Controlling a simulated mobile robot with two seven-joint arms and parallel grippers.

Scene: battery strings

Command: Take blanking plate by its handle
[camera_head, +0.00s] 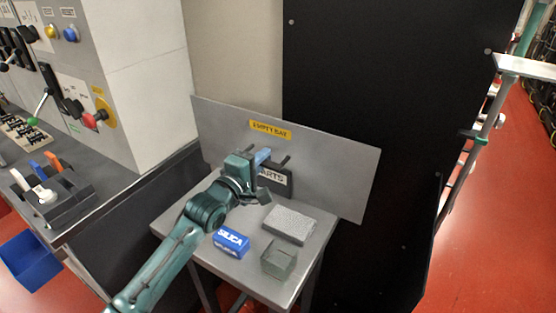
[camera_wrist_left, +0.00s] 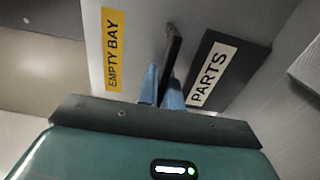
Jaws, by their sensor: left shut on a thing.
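The blanking plate (camera_head: 335,170) is a wide grey panel with a yellow EMPTY BAY label (camera_head: 270,130). It stands upright and slightly tilted at the back of a small grey table. The label also shows in the left wrist view (camera_wrist_left: 112,50). The plate's dark bar handle (camera_wrist_left: 173,48) sticks out beside the label there. My left gripper (camera_head: 264,157) is at the plate's middle, below the label. Its blue fingers (camera_wrist_left: 163,86) are shut on the handle, whose lower part they hide. My right gripper is not in view.
A black PARTS sign (camera_wrist_left: 213,72) stands close beside my fingers. The table (camera_head: 210,262) also holds a blue SILICA box (camera_head: 231,241), a grey speckled block (camera_head: 290,224) and a greenish open box (camera_head: 279,260). A black cabinet (camera_head: 390,90) rises behind; a control panel stands left.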

